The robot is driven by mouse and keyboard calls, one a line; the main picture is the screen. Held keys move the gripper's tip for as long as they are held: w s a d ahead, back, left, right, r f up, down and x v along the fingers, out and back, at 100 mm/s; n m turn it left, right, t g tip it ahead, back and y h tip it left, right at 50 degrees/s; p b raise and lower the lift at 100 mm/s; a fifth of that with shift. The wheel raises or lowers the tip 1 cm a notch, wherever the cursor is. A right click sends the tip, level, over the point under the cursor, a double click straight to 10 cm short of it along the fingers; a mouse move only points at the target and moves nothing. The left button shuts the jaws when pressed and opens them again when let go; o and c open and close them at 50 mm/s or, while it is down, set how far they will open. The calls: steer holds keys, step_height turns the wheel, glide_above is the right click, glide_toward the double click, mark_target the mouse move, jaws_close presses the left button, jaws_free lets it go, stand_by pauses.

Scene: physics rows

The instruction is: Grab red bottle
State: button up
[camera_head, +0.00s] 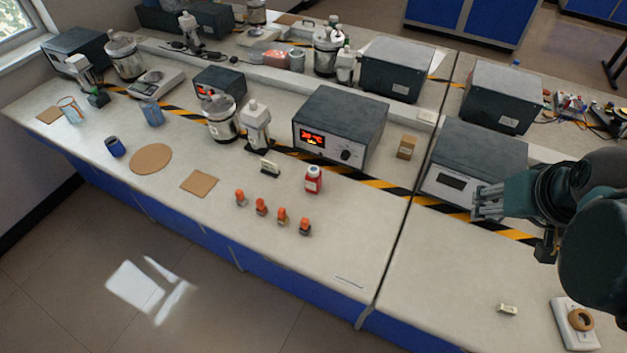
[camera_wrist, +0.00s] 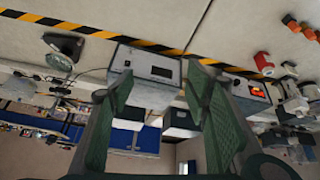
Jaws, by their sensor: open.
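The red bottle (camera_head: 313,180) stands upright on the light bench in the head view, in front of the dark box with a red display. It has a white cap and a pale label. My gripper (camera_head: 477,203) is at the right, in front of a dark box with a small screen, well apart from the bottle. In the wrist view my gripper (camera_wrist: 160,82) is open with nothing between its fingers. The red bottle (camera_wrist: 264,63) shows there at the upper right, lying outside the fingers.
Several small orange-topped vials (camera_head: 261,207) stand in front of the bottle. A small labelled block (camera_head: 270,167) is left of it. The heater box (camera_head: 340,125) is behind it. A tan block (camera_head: 406,147) stands to the right. The bench front right of the vials is mostly clear.

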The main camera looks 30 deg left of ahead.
steer(key=w+a+f+n+g, duration=0.15)
steer(key=w+a+n, duration=0.25)
steer(key=w+a, duration=0.6)
steer(key=n+g, duration=0.5)
steer(key=n, duration=0.7)
glide_toward(313, 169)
steer(key=shift+t+h, duration=0.25)
steer(key=shift+h, duration=0.05)
step_height(313, 169, down, 6)
steer(key=shift+s+a+f+p, duration=0.15)
steer(key=shift+f+p, duration=0.05)
steer(key=shift+p, duration=0.1)
steer(key=shift+s+a+f, duration=0.1)
steer(key=shift+a+f, duration=0.05)
steer(key=shift+f, duration=0.1)
steer(key=shift+f, duration=1.2)
